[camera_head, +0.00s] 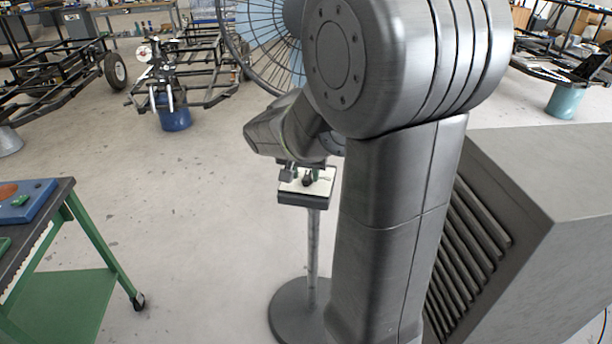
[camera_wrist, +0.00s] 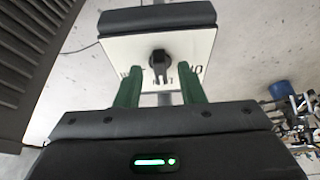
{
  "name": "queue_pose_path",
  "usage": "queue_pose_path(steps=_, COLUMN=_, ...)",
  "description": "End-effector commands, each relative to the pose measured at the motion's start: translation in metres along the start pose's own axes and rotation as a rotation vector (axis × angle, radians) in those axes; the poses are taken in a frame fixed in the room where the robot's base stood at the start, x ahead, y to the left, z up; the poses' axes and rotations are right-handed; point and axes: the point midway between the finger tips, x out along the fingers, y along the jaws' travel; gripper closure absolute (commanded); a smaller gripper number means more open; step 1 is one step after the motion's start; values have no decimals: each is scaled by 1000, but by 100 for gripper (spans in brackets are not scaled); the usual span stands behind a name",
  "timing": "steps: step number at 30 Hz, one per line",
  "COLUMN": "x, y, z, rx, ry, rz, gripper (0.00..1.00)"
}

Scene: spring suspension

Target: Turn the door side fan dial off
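The fan (camera_head: 268,40) stands on a pole with a round base, partly hidden behind my arm. Its control box (camera_head: 300,199) has a white face plate with a black dial (camera_head: 307,180). In the wrist view the dial (camera_wrist: 159,62) sits in the middle of the white plate (camera_wrist: 190,48), its pointer toward my gripper. Markings on the plate are partly covered by the fingers and too small to read surely. My gripper (camera_wrist: 160,76) is open, with one green finger on each side of the dial's lower end. I cannot tell whether either finger touches the dial or plate.
A large grey louvred cabinet (camera_head: 540,190) stands close on the right of my arm. A green wheeled table (camera_head: 75,295) is at the left. Vehicle frames (camera_head: 190,75) stand farther back. The floor between the table and the fan pole is clear.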

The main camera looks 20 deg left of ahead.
Motion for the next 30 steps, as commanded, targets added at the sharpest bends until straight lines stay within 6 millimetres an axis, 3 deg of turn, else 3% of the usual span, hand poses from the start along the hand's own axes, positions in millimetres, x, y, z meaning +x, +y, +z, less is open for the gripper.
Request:
queue_pose_path(steps=4, x=13, y=0, z=0, rx=0, ry=-1, rz=1, gripper=65)
queue_pose_path(steps=14, x=16, y=0, z=0, rx=0, ry=0, rz=-1, gripper=65)
queue_pose_path(steps=20, x=16, y=0, z=0, rx=0, ry=0, rz=-1, gripper=100)
queue_pose_path(steps=30, x=15, y=1, z=0, rx=-25, ry=0, rz=-11, gripper=100)
